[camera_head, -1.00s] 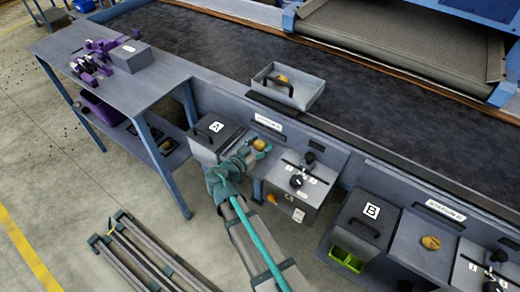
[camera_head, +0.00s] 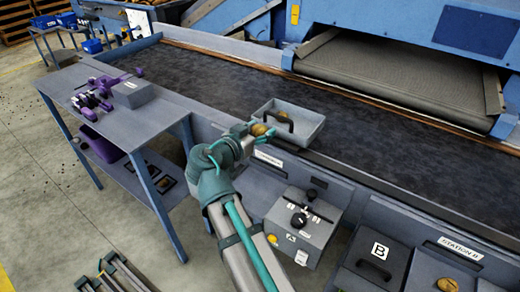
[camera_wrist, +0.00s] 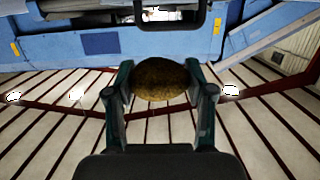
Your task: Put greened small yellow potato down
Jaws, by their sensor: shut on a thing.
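My gripper (camera_head: 262,134) is shut on a small yellow-brown potato (camera_head: 258,130), raised at the near left corner of the grey handled tray (camera_head: 312,123). In the wrist view the potato (camera_wrist: 160,79) is clamped between both fingers (camera_wrist: 160,95) and looks dull brown with a greenish tint. From the head view I cannot tell whether the potato is over the tray's rim or just beside it. My arm hides the station's left part, including box A.
The tray stands at the edge of the dark belt (camera_head: 220,88). A station box with knobs (camera_head: 300,222) is right of my arm. Box B (camera_head: 372,262) and another potato (camera_head: 447,284) are at lower right. A side table (camera_head: 120,115) with purple items stands left.

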